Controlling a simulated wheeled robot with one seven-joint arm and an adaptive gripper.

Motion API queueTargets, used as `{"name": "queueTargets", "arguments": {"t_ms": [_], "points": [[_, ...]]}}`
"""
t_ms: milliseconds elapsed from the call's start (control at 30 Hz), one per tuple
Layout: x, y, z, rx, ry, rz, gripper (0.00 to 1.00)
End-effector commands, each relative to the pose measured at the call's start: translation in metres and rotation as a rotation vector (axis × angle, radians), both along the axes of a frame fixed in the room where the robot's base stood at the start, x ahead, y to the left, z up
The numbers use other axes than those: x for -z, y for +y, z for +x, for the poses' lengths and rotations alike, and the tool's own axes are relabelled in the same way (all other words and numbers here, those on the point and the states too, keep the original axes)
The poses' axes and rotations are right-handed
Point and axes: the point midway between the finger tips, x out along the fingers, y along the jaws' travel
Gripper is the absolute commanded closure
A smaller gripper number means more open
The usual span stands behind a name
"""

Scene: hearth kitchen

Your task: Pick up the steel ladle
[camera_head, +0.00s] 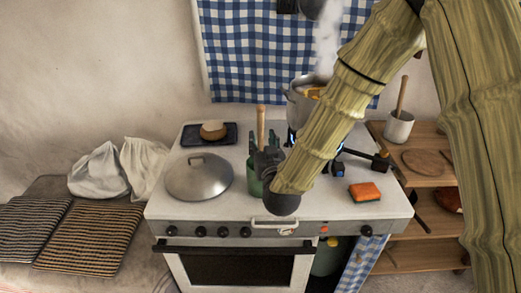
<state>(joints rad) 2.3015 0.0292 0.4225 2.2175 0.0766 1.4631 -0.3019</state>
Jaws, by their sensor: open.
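I cannot make out the steel ladle for certain; it may be hidden behind my arm or among the utensils at the green holder. My gripper (267,157) is a dark shape over the stove top, in front of the green holder (254,184). It is open, and I see nothing held in it. Its fingertips are hard to separate from the dark parts around them. A wooden handle (261,124) stands upright just behind it. A dark grey rounded object (312,8) at the top edge is cut off, and I cannot tell what it is.
A domed steel lid (198,177) lies left of my gripper. A steaming pot (299,105) stands behind my arm over blue flame. A dark tray (190,138) with a round item is at the back left. An orange sponge (364,191) lies at the front right.

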Motion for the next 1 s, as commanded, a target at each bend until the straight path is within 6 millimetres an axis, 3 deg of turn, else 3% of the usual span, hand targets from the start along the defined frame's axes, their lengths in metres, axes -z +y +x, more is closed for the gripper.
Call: {"name": "queueTargets", "arguments": {"t_ms": [333,633,1000], "points": [[-0.004,0.003,0.024,-0.002,0.001,0.000,0.57],[-0.007,0.005,0.060,-0.002,0.001,0.000,0.57],[-0.004,0.006,0.067,-0.003,0.001,0.000,0.57]]}}
